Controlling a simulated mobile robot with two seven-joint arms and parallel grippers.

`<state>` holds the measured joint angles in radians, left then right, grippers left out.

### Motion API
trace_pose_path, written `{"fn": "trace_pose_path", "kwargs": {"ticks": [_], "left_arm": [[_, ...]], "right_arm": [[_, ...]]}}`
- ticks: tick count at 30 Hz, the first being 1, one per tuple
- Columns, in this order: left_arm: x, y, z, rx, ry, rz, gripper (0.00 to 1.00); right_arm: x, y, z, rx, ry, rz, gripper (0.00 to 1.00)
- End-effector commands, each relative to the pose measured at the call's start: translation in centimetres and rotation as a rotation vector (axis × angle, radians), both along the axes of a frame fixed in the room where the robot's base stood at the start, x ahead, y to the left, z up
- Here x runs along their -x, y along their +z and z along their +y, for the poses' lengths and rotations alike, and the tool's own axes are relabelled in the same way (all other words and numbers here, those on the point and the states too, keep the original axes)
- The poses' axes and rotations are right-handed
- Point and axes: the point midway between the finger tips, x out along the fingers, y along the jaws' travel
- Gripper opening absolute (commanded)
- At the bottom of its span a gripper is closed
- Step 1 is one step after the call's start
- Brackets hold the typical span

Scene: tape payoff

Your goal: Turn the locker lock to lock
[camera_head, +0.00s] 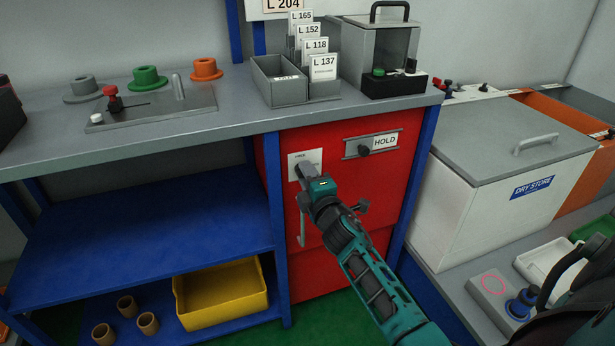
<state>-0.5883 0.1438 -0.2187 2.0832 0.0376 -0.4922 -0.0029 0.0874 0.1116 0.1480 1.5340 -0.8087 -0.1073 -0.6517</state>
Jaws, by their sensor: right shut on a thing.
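The red locker (345,228) stands under the right end of the bench. Its lock plate (314,156) is a pale square at the upper left of the locker front. My right gripper (306,172) is at this plate, shut on the lock's knob. The fingers hide the knob, so I cannot tell which way it points. A vertical pale door handle (302,228) is just below the gripper. My left gripper is not in view.
A HOLD sign with a dark knob (364,151) is right of the lock. Above, the bench (235,122) carries a card holder (278,84) and a clear-sided box (378,48). A white DRY STORE chest (480,200) stands to the right.

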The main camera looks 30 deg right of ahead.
Motion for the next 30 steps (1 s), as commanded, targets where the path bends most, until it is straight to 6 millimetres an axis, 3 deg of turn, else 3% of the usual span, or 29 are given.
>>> {"fn": "trace_pose_path", "kwargs": {"ticks": [6, 7, 8, 20, 30], "left_arm": [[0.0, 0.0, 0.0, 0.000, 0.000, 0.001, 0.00], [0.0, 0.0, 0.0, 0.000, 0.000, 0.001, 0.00], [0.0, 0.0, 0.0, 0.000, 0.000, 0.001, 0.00], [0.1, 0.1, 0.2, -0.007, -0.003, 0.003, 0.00], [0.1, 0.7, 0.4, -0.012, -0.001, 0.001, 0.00]], "right_arm": [[0.0, 0.0, 0.0, -0.002, 0.000, 0.000, 0.03], [0.0, 0.0, 0.0, -0.002, 0.000, 0.000, 0.36], [0.0, 0.0, 0.0, -0.002, 0.000, 0.000, 0.39], [1.0, 0.0, 0.3, 0.000, 0.000, 0.001, 0.39], [7.4, 0.0, 1.8, -0.003, -0.001, 0.003, 0.39]]}}
